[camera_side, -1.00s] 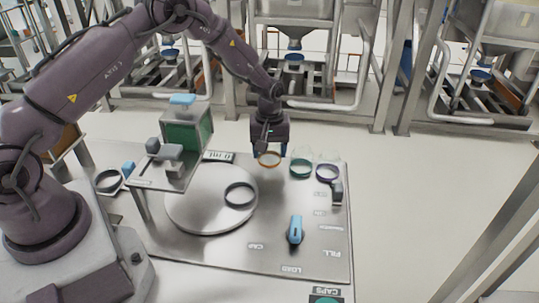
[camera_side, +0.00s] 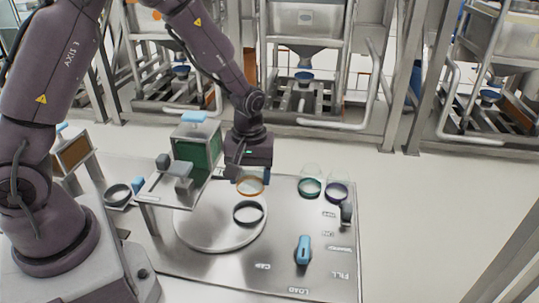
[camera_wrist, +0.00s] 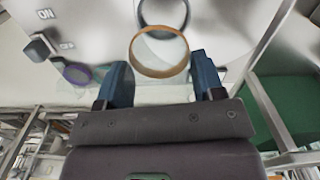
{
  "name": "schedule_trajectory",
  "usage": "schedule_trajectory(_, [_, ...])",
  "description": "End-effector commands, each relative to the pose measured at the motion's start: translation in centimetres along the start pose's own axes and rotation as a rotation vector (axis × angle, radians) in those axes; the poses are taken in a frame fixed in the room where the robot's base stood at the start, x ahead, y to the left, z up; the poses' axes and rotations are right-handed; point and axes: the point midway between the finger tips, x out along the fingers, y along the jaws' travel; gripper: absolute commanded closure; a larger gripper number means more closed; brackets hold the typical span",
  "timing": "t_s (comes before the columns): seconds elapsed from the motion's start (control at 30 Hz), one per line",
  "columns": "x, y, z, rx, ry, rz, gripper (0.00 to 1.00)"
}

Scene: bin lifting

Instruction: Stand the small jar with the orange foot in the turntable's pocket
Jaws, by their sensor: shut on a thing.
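My gripper (camera_side: 250,174) is shut on the small clear jar with the orange foot (camera_side: 250,187). In the wrist view the jar's orange ring (camera_wrist: 160,70) shows just beyond my two blue fingertips (camera_wrist: 162,82); its clear body is hard to make out. The jar hangs close to the far edge of the round grey turntable (camera_side: 195,238). The dark ring of the turntable's pocket (camera_side: 249,222) is just in front of the jar in the side view. In the wrist view the dark pocket ring (camera_wrist: 143,18) is partly behind the orange ring.
A jar with a green foot (camera_side: 309,188) and one with a purple foot (camera_side: 336,192) stand to the right. A green box (camera_side: 197,148) on a raised metal plate (camera_side: 160,192) is close on the left.

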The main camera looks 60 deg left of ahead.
Motion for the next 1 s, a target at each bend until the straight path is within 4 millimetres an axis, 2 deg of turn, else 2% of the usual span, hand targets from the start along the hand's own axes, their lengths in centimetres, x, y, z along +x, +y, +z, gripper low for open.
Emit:
schedule_trajectory(0.1, [0.8, -1.1, 0.7, -0.020, 0.002, 0.000, 0.64])
schedule_trajectory(0.27, [1.5, -0.8, 0.4, -0.026, 0.013, 0.013, 0.64])
schedule_trajectory(0.7, [5.0, -0.8, 0.4, -0.025, 0.013, 0.012, 0.64])
schedule_trajectory(1.0, [5.6, -0.7, 0.3, -0.025, 0.014, 0.013, 0.64])
